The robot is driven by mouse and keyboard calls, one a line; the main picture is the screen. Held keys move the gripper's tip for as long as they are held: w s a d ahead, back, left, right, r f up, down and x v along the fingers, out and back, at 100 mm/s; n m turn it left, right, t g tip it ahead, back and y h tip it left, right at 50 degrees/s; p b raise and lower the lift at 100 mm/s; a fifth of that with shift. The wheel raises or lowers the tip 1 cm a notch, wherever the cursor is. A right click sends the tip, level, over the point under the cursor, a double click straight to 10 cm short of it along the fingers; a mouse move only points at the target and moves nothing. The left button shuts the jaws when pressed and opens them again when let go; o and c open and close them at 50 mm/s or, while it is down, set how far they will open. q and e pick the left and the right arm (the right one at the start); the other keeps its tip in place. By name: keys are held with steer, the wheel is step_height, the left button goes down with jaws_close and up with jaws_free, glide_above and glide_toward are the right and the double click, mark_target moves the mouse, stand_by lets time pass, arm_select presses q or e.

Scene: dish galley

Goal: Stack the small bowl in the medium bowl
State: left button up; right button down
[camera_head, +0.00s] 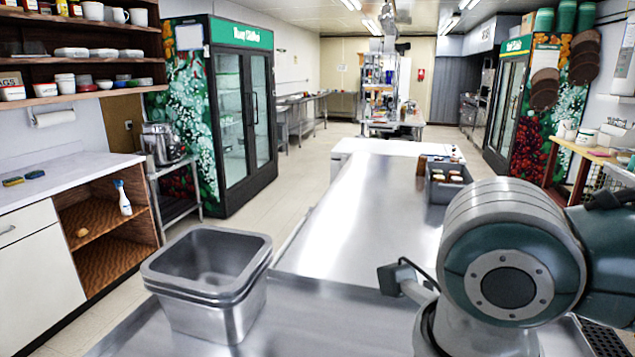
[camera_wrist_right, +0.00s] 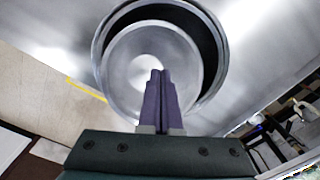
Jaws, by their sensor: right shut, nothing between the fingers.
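In the right wrist view a small metal bowl (camera_wrist_right: 122,62) shows inside the rim of a larger, round metal bowl (camera_wrist_right: 212,62). It lies off-centre toward the lower left, with a dark gap on the upper and right sides. I cannot tell how deep it sits. My right gripper (camera_wrist_right: 157,74) is shut and empty, its purple fingers overlapping the small bowl in the picture. Whether they touch it is unclear. In the head view my right arm fills the lower right, and neither bowl can be made out. My left gripper is not in view.
Nested rectangular steel pans (camera_head: 212,300) stand at the front left of the steel counter (camera_head: 345,215). A grey crate (camera_head: 436,192) with small jars stands farther back on the right. The counter's middle is clear. A white-topped cabinet (camera_head: 50,182) stands at the left.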

steer(key=shift+f+b, duration=1.3)
steer(key=shift+f, duration=0.65)
steer(key=shift+f+b, duration=0.9)
steer(key=shift+f, duration=0.25)
steer(key=shift+d+p, duration=0.3)
steer(key=shift+p, duration=0.05)
steer(key=shift+a, duration=0.1)
steer(key=shift+w+a, duration=0.1)
steer(key=shift+a, duration=0.4)
steer(key=shift+w+d, duration=0.1)
steer(key=shift+d, duration=0.05)
steer(key=shift+w+d, duration=0.1)
steer(key=shift+d, duration=0.15)
